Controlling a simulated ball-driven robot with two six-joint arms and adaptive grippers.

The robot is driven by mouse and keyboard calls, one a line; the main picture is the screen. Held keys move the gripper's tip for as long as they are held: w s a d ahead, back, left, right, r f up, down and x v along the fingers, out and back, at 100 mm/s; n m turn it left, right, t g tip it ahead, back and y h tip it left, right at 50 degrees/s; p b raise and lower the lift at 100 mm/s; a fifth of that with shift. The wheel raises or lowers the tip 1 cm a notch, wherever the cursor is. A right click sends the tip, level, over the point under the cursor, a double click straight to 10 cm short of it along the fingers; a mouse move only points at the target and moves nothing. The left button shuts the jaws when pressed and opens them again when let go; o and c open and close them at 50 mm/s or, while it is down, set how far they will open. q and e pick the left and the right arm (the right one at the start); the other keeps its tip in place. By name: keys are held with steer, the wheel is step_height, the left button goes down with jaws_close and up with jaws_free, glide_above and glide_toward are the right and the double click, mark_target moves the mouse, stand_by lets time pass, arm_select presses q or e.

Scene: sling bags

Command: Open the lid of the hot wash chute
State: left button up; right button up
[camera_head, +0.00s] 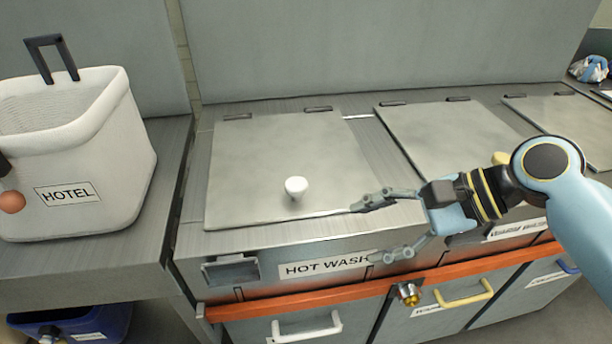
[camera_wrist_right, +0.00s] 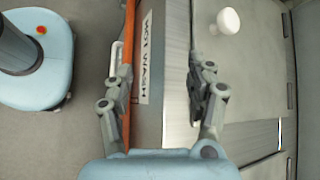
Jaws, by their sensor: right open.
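The hot wash lid (camera_head: 255,155) is a flat grey metal panel lying closed on the counter, with two dark hinges along its back edge. A white round knob (camera_head: 296,187) stands near its front edge. The "HOT WASH" label (camera_head: 322,265) is on the front face below it. My right gripper (camera_head: 378,230) is open and empty, to the right of the knob at the counter's front edge. In the right wrist view the gripper (camera_wrist_right: 160,88) has its fingers spread across the counter edge, and the knob (camera_wrist_right: 228,20) is ahead and to the right.
A white "HOTEL" bag (camera_head: 75,155) stands on the left counter. More closed lids (camera_head: 450,135) lie to the right, one with a yellow knob partly behind my right arm. An orange rail (camera_head: 290,299) runs along the front above drawers with handles.

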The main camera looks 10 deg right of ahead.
mark_target(298, 183)
steer(key=w+r+m+y, duration=0.1)
steer(key=w+m, duration=0.1)
steer(key=w+r+m+y, duration=0.1)
steer(key=w+r+m, duration=0.1)
steer(key=w+r+m+t+y, duration=0.1)
steer(key=w+m, duration=0.1)
steer(key=shift+w+r+m, duration=0.15)
steer(key=shift+w+m, duration=0.05)
steer(key=shift+m, duration=0.2)
steer(key=shift+w+a+r+m, duration=0.1)
steer(key=shift+w+r+m, duration=0.05)
steer(key=shift+w+m, duration=0.15)
steer(key=x, duration=1)
steer(key=shift+w+a, duration=0.1)
steer(key=shift+a, duration=0.15)
steer(key=shift+r, duration=0.1)
steer(key=shift+c, duration=0.2)
jaws_close()
